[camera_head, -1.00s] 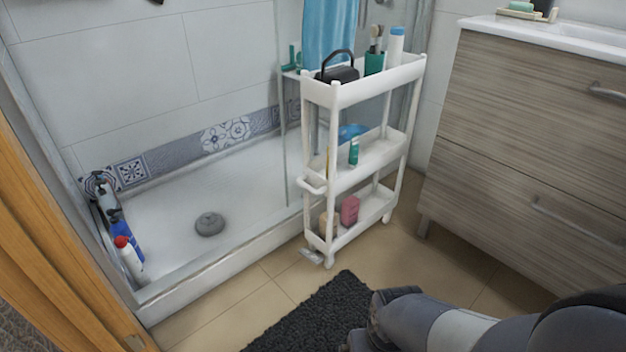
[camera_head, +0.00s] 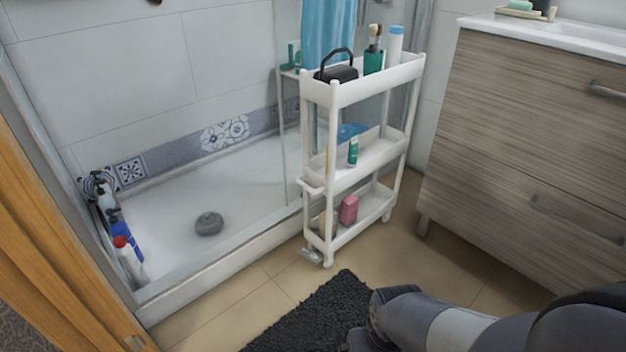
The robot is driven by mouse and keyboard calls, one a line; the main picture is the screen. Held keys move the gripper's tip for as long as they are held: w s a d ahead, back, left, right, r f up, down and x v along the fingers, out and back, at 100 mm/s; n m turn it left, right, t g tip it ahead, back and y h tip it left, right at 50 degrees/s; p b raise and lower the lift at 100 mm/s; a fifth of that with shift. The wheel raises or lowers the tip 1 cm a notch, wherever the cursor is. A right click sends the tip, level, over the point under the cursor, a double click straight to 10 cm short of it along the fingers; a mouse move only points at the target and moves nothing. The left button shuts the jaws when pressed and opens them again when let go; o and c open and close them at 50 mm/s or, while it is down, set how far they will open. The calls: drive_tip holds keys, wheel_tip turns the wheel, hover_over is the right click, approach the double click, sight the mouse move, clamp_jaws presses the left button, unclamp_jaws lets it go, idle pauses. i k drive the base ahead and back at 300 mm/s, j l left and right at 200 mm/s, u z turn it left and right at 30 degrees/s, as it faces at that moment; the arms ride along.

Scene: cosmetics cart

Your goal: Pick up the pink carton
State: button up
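The pink carton (camera_head: 349,209) stands upright on the bottom shelf of the white three-tier cart (camera_head: 352,93). The shelf's front wall hides its lowest part. A tan item (camera_head: 328,222) stands to its left on the same shelf. My arm reaches in from the lower right corner. Its dark end, my gripper (camera_head: 362,338), is low over the black mat, in front of the cart and well apart from the carton. Its fingers are too dark and cut off to tell open from shut.
The cart's middle shelf holds a teal bottle (camera_head: 353,151) and a blue item. Its top holds a black caddy (camera_head: 337,73), a green cup with brushes (camera_head: 374,60) and a white bottle (camera_head: 395,45). A wooden drawer cabinet (camera_head: 530,130) stands right. Floor in front is clear beyond the black mat (camera_head: 300,322).

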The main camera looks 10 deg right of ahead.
sight(350, 205)
drive_tip(key=i+l+z, duration=0.15)
drive_tip(key=i+z, duration=0.15)
drive_tip(key=i, duration=0.3)
drive_tip(key=i+z, duration=0.25)
drive_tip(key=i, duration=0.4)
